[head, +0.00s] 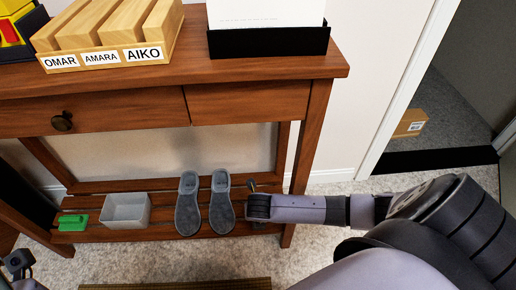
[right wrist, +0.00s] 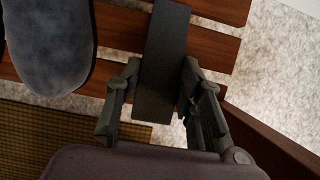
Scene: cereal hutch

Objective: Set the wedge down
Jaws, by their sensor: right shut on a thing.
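The wedge (right wrist: 163,60), a dark grey long piece, is between the fingers of my right gripper (right wrist: 160,78) in the right wrist view. The gripper is shut on it. The wedge is over the slatted lower shelf of the hutch; whether it touches the slats I cannot tell. In the head view my right gripper (head: 252,196) is at the shelf's right end, beside the grey slippers, and mostly hides the wedge. A dark part of my left gripper (head: 18,264) shows at the lower left edge; its fingers are not clear.
The lower shelf (head: 160,234) also holds grey slippers (head: 188,210), a light grey bin (head: 126,212) and a green block (head: 72,223). A woven mat (right wrist: 60,140) lies on the carpet in front.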

